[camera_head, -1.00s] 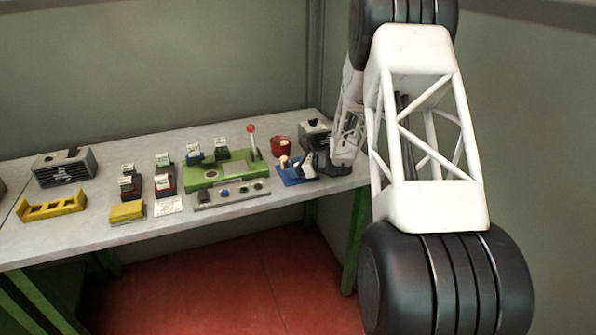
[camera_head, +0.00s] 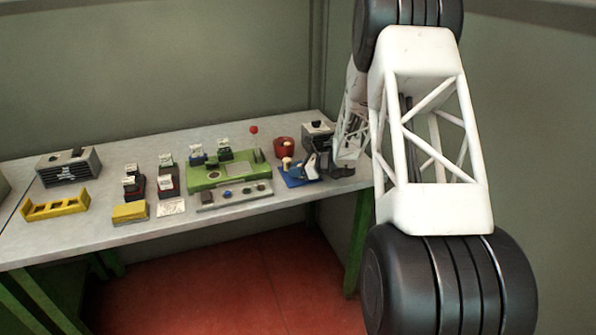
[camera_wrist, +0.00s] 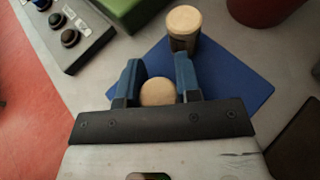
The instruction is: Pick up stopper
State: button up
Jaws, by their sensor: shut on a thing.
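My gripper (camera_wrist: 158,80) is shut on a cork stopper (camera_wrist: 157,92) with a pale round top, held between the two blue fingers in the wrist view. I cannot tell whether it touches the mat below. A second stopper (camera_wrist: 184,22), with a pale top and a darker body, stands on the blue mat (camera_wrist: 245,88) just beyond the fingertips. In the head view, one pale-topped stopper (camera_head: 287,161) shows at the blue mat (camera_head: 289,182). My gripper (camera_head: 309,168) is at the mat's right side there, small and partly unclear.
A red pot (camera_head: 284,146) stands behind the mat and also shows in the wrist view (camera_wrist: 265,8). A green fixture (camera_head: 205,180) and a grey panel with knobs (camera_wrist: 65,35) lie to the left. A dark box (camera_head: 317,132) stands at the back right.

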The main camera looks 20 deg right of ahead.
jog(key=shift+r, duration=0.7)
notch_tip(320, 180, up, 2)
jog(key=s+a+r, duration=0.1)
jog(key=s+a, duration=0.1)
jog(key=s, duration=1.3)
jog(key=shift+s+a+r, duration=0.25)
jog(key=shift+s+a, duration=0.15)
jog(key=w+a+r+n+g+y, duration=0.1)
jog(key=w+a+r+n+g, duration=0.1)
jog(key=a, duration=1)
jog(key=w+a+r+n+g+y, duration=0.1)
jog(key=w+a+n+g, duration=0.3)
jog(key=a, duration=0.9)
jog(key=shift+a+r+n+g+y, duration=0.2)
jog(key=shift+r+n+g+y, duration=0.15)
jog(key=shift+n+g+y, duration=0.25)
jog(key=shift+w, duration=0.1)
jog(key=w+a, duration=0.1)
jog(key=w, duration=0.4)
jog(key=w+f, duration=0.1)
jog(key=w, duration=0.4)
jog(key=w+a, duration=0.1)
jog(key=w, duration=0.4)
jog(key=shift+w+a+f, duration=0.25)
jog(key=shift+w+a, duration=0.05)
jog(key=shift+a, duration=0.05)
